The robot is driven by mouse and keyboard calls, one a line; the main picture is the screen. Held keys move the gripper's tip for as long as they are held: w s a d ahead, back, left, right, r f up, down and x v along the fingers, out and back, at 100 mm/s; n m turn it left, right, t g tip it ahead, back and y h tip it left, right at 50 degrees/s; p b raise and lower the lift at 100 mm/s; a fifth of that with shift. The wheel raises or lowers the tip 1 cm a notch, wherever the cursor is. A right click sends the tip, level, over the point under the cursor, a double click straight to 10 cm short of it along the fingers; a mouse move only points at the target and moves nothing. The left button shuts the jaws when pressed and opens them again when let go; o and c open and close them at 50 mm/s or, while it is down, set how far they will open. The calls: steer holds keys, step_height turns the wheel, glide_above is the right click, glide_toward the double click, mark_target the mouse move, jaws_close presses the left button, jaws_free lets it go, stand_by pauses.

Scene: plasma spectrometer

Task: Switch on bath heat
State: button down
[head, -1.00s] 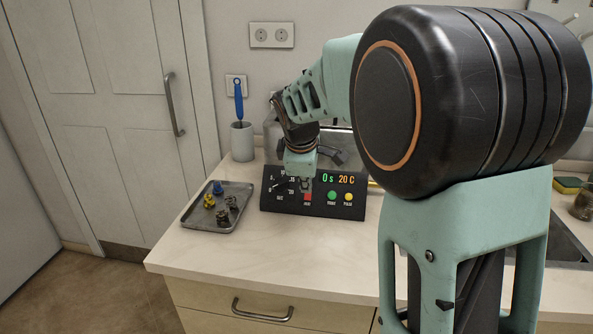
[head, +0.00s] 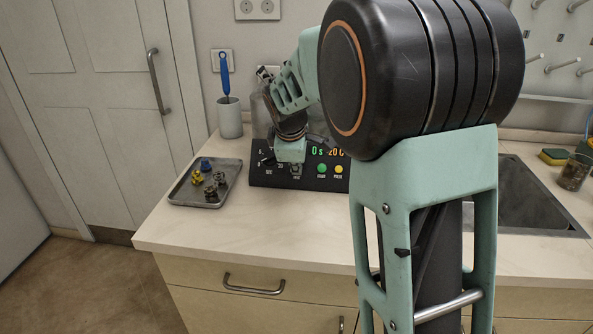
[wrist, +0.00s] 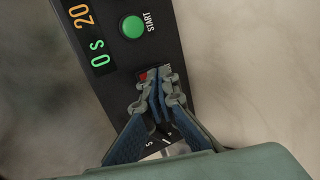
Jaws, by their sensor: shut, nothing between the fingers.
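The black control panel (head: 262,180) stands on the counter, with a display (head: 328,152) that reads 0 s and 20 C. In the wrist view, the display (wrist: 90,35) and the green START button (wrist: 132,27) are clear. A sliver of the red button (wrist: 142,76) shows beside my fingertips, which cover the rest of it. My gripper (wrist: 159,80) is shut and empty, with its tips over the red button. I cannot tell whether they touch it. In the head view, my gripper (head: 296,168) hides the red button.
A metal tray (head: 180,198) with several small coloured and dark parts lies left of the panel. A grey cup (head: 229,118) with a blue-handled tool stands behind it. A sink (head: 535,205) and a jar (head: 574,172) are at the right. The counter in front is clear.

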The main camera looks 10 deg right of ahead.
steer(key=shift+f+b, duration=0.55)
steer(key=shift+r+p, duration=0.3)
steer(key=shift+r, duration=0.15)
steer(key=shift+r+p, duration=0.7)
steer(key=shift+p, duration=0.05)
steer(key=shift+r, duration=0.1)
